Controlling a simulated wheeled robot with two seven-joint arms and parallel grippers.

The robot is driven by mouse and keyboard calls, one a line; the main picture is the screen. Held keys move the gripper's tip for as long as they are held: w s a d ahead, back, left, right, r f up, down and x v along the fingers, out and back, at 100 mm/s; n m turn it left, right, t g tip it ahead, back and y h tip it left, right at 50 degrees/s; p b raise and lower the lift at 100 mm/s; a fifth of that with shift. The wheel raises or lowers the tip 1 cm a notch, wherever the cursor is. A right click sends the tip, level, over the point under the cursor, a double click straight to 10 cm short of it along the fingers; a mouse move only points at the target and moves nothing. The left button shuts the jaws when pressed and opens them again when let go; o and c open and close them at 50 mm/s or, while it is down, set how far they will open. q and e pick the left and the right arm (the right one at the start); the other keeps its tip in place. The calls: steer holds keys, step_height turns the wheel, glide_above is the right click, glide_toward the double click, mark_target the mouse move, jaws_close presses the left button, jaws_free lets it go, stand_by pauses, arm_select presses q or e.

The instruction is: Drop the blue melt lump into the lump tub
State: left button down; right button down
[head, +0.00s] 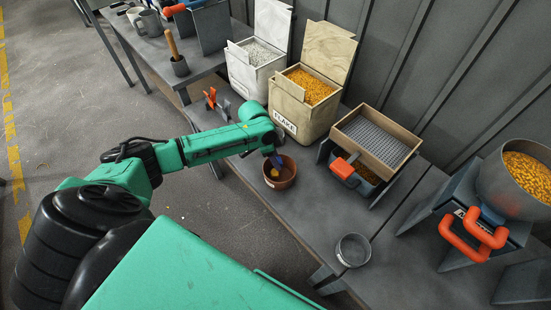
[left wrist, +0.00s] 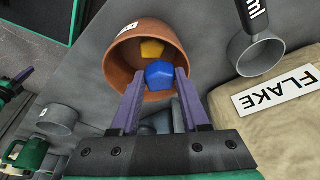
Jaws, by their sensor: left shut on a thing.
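The blue melt lump (left wrist: 160,74) is a small faceted piece between the purple fingers of my left gripper (left wrist: 158,80). The gripper is shut on it. The lump tub is a round terracotta-brown pot (head: 281,180) on the grey bench, and it also shows in the left wrist view (left wrist: 112,70). A yellow-orange lump (left wrist: 152,48) lies inside it. In the head view my left gripper (head: 276,160) is over the tub's far rim, fingers pointing down. The blue lump shows only slightly there. In the left wrist view it lies across the tub's mouth. My right gripper is not in view.
The FLAKE bin (head: 289,119) stands behind the tub, with another bin (head: 242,77) to its left. A wooden-framed sieve (head: 402,165) with an orange handle is to the right. A small grey cup (head: 353,250) stands near the front edge. Bench between cup and tub is clear.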

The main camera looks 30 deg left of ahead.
arm_select(q)
steer(key=shift+r, duration=0.1)
steer(key=shift+c, duration=1.6)
jaws_free()
steer(key=v, duration=1.4)
steer(key=shift+r, duration=0.25)
steer(key=shift+s, duration=0.1)
